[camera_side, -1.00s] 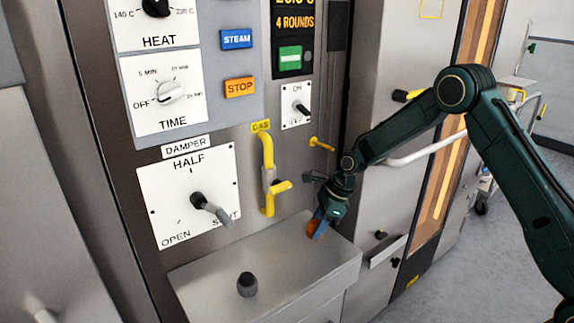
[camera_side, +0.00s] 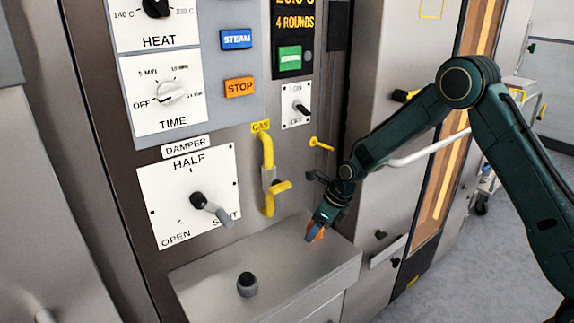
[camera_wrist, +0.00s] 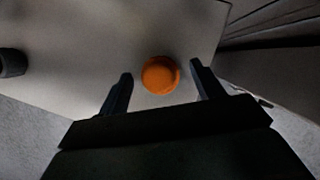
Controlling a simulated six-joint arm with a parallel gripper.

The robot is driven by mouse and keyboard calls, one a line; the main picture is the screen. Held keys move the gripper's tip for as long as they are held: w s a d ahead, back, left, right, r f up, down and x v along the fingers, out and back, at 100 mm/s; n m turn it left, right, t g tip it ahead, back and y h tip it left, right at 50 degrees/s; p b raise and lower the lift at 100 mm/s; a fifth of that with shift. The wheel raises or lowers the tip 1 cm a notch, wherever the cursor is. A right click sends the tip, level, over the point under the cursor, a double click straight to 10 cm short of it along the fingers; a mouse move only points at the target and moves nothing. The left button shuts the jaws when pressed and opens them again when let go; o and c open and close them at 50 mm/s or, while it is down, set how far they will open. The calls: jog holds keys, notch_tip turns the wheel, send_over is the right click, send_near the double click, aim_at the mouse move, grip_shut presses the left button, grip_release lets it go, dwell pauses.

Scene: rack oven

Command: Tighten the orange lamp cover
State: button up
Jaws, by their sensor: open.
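The orange lamp cover (camera_wrist: 161,75) is a round dome on the grey metal ledge (camera_wrist: 75,60). In the wrist view it shows between my gripper's two dark fingers (camera_wrist: 161,88), with a gap on either side. No contact between fingers and cover can be seen.
A dark knob (camera_side: 247,284) stands on the ledge to the left. The yellow gas handle (camera_side: 270,178) and the damper lever (camera_side: 210,208) stick out from the panel behind. Grey floor (camera_side: 440,250) lies beyond the ledge on the right.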

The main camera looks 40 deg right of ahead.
jog(key=shift+r, duration=0.1)
jog(key=v, duration=1.3)
jog(key=shift+r, duration=0.3)
jog(key=shift+s, duration=0.2)
jog(key=s+a+r+n+h, duration=0.1)
jog(key=s+r+n, duration=1.1)
jog(key=s+n, duration=0.25)
jog(key=s+r+n+t+h, duration=0.1)
jog(key=s+n, duration=1.5)
jog(key=shift+s+r+t, duration=0.3)
jog(key=shift+s, duration=0.1)
jog(key=shift+d, duration=0.15)
